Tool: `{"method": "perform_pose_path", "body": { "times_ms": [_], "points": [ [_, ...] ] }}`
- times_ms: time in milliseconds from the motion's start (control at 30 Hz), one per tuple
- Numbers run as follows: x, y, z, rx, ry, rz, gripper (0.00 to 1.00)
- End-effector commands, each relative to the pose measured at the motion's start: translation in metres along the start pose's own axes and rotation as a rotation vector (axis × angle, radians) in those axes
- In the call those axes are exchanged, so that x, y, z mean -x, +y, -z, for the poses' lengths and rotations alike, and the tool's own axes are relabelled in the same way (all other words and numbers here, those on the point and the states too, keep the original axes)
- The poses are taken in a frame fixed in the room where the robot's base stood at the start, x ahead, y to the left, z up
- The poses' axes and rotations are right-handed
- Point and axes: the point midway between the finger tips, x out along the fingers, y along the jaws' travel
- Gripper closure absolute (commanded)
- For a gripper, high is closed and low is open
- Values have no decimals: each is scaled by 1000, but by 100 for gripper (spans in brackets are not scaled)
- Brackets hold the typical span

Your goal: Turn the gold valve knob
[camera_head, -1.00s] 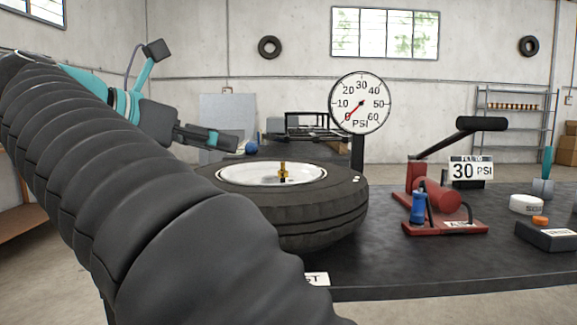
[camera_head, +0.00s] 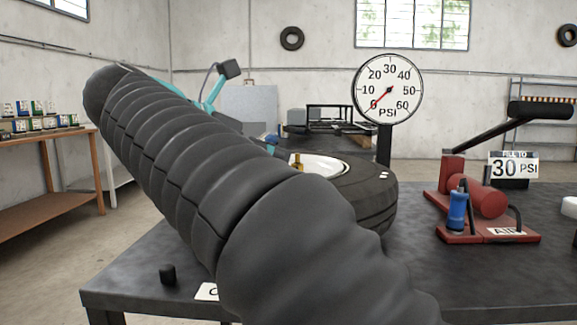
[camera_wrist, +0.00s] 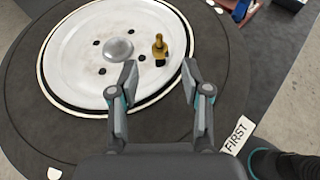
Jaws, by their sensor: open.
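The gold valve knob (camera_wrist: 159,47) stands on the white wheel rim (camera_wrist: 75,75) of a black tire (camera_wrist: 220,50) in the wrist view. In the head view, part of the gold knob (camera_head: 297,161) shows just past my black arm, which hides much of the tire (camera_head: 375,195). My gripper (camera_wrist: 160,72) is open and empty. In the wrist view its two fingertips lie just below the knob in the picture, one to each side. I cannot tell the height gap. My gripper is mostly hidden behind my arm in the head view.
A pressure gauge (camera_head: 388,90) reads about 0 behind the tire. A red pump (camera_head: 488,210) and a "30 PSI" sign (camera_head: 513,166) stand to the right on the dark table (camera_head: 420,285). A small black cap (camera_head: 167,274) lies near the front left.

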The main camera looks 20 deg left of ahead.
Motion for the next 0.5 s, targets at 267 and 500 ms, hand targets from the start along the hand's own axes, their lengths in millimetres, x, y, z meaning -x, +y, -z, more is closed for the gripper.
{"method": "perform_pose_path", "body": {
  "times_ms": [267, 500],
  "points": [
    [-41, 0, 0, -1, 0, -1, 52],
    [-52, 0, 0, -1, -1, -3, 52]
  ]
}}
